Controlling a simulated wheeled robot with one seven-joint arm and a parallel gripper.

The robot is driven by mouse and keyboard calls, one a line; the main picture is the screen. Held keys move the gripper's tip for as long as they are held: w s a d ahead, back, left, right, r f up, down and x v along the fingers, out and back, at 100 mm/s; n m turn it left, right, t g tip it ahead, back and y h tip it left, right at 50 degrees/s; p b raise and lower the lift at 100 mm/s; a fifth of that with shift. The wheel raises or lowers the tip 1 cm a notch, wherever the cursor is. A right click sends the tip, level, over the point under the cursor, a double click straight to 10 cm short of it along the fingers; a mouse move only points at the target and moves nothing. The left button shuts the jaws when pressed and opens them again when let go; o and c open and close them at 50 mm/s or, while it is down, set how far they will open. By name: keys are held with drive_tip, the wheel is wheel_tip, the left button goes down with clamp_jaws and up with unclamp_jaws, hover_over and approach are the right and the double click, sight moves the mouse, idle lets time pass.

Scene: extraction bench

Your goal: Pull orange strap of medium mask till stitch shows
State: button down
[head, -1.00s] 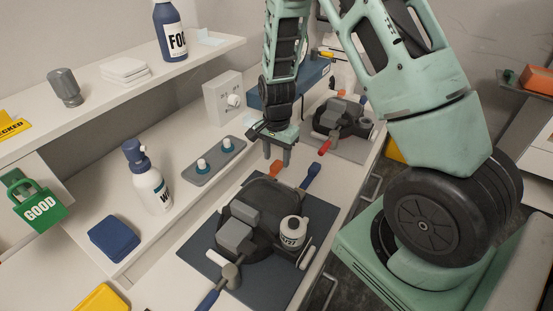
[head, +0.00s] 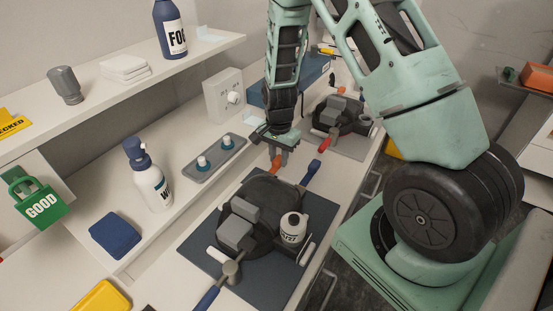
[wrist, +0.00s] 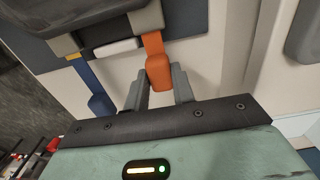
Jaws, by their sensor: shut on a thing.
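A dark grey mask (head: 270,195) with grey blocks and a white canister (head: 293,227) lies on a dark blue mat (head: 262,284). An orange strap (head: 276,166) and a blue strap (head: 310,171) stick out from its far end. My gripper (head: 279,153) is shut on the orange strap's end. In the wrist view the orange strap (wrist: 154,48) runs from the mask's edge down between my two fingers (wrist: 158,84). The blue strap (wrist: 98,98) hangs free at the left there. I see no stitch on the visible orange part.
A second mask (head: 340,112) with a red strap (head: 326,143) lies farther back. A grey plate with two white knobs (head: 214,158), a white spray bottle (head: 150,184) and a blue block (head: 115,236) stand to the left. A shelf (head: 110,90) runs above them.

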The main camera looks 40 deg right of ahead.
drive_tip(key=d, duration=0.2)
drive_tip(key=w+d, duration=0.1)
drive_tip(key=d, duration=0.1)
drive_tip(key=shift+w, duration=0.2)
drive_tip(key=c, duration=1.2)
unclamp_jaws()
drive_tip(key=shift+o, duration=0.2)
drive_tip(key=shift+a, duration=0.1)
wheel_tip(320, 180, up, 18)
drive_tip(key=b, duration=0.3)
drive_tip(key=shift+f, duration=0.25)
